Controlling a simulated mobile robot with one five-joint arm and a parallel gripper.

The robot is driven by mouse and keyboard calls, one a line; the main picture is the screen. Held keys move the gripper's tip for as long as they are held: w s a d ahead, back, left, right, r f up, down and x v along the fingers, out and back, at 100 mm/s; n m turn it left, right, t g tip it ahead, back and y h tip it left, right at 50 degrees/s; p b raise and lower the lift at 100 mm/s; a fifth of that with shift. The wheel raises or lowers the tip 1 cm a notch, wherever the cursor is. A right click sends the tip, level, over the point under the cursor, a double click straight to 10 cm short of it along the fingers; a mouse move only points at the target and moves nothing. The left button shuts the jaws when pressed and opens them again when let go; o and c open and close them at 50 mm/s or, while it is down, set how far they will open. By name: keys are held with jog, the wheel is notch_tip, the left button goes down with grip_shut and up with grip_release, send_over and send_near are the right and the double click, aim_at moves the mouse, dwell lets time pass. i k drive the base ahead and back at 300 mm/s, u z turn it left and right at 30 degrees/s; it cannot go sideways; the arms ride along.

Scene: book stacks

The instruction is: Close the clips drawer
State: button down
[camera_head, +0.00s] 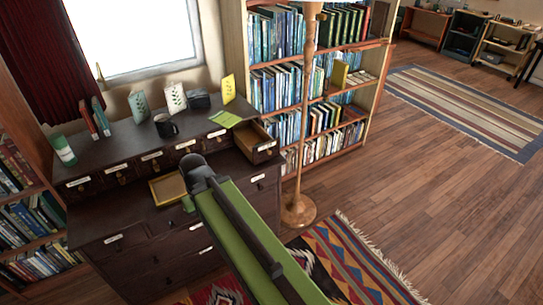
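A dark wooden cabinet (150,250) stands below the window, with a row of small labelled drawers along its upper part. The small drawer at the right end (262,141) is pulled open, and its light wooden inside shows. The label writing is too small to read, so I cannot tell whether it is the clips drawer. The other small drawers (152,163) look shut. My green arm reaches up from the lower right. My gripper (197,172) is dark, at the arm's far end, left of the open drawer and in front of the row. Its fingers are not clear.
Books, cards, a dark mug (165,126) and a green-and-white cylinder (63,150) stand on the cabinet top. A shallow yellowish tray or frame (167,189) lies on the lower ledge. A wooden pole (298,208) stands right of the cabinet, before a bookcase (388,64). Open floor lies right.

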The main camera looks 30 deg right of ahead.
aim_at(247, 133)
jog(key=i, duration=1)
jog(key=u, duration=0.05)
